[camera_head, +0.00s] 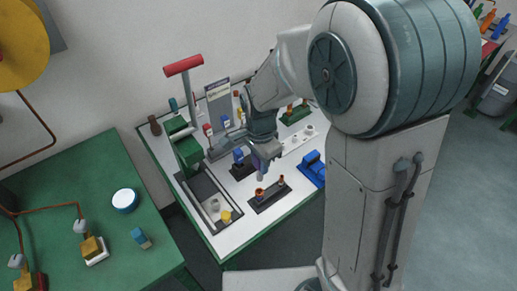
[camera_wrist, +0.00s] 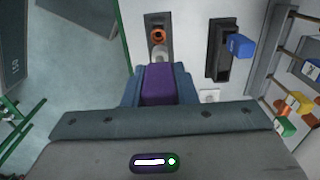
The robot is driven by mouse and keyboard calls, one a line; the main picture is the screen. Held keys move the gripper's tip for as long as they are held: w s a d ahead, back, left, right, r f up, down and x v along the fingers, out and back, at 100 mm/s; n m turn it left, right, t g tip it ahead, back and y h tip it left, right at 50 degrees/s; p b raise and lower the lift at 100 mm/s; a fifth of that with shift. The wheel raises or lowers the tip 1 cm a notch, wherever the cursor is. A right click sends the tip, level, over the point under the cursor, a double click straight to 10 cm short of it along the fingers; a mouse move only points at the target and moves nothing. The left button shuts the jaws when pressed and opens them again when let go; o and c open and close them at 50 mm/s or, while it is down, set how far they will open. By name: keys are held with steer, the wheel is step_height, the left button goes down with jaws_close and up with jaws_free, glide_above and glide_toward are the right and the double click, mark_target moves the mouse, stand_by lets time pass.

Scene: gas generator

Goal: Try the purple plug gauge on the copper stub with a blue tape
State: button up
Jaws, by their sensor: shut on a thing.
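My gripper (camera_head: 264,152) is shut on the purple plug gauge (camera_head: 262,168), which hangs below it above the white bench. In the wrist view the purple plug gauge (camera_wrist: 160,86) sits between the blue-grey fingers of my gripper (camera_wrist: 159,80). Two copper stubs stand on a dark base (camera_head: 270,198) just below the gauge in the head view: a wider one (camera_head: 260,193) at left and a slimmer one (camera_head: 281,181) at right. In the wrist view an orange-ringed stub (camera_wrist: 158,34) shows beyond the gauge, apart from it. I cannot make out blue tape on either stub.
A dark holder with a blue block (camera_wrist: 238,45) stands to the right in the wrist view. A grey tray (camera_head: 206,200) with a yellow piece (camera_head: 226,216) lies left of the stubs. A blue item (camera_head: 313,167) is at right. A green press with a red handle (camera_head: 183,65) rises behind.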

mark_target(259, 175)
steer(key=shift+s+r, duration=0.1)
steer(key=shift+s, duration=0.1)
steer(key=shift+a, duration=0.15)
steer(key=shift+f+b, duration=1.95)
steer(key=shift+f, duration=0.6)
steer(key=shift+f, duration=0.2)
steer(key=shift+f+b, duration=0.35)
steer(key=shift+b, duration=0.05)
steer(key=shift+r, duration=0.2)
steer(key=shift+r+p, duration=0.5)
steer(key=shift+p, duration=0.05)
steer(key=shift+f, duration=0.2)
steer(key=shift+f+b, duration=0.4)
stand_by(0.3)
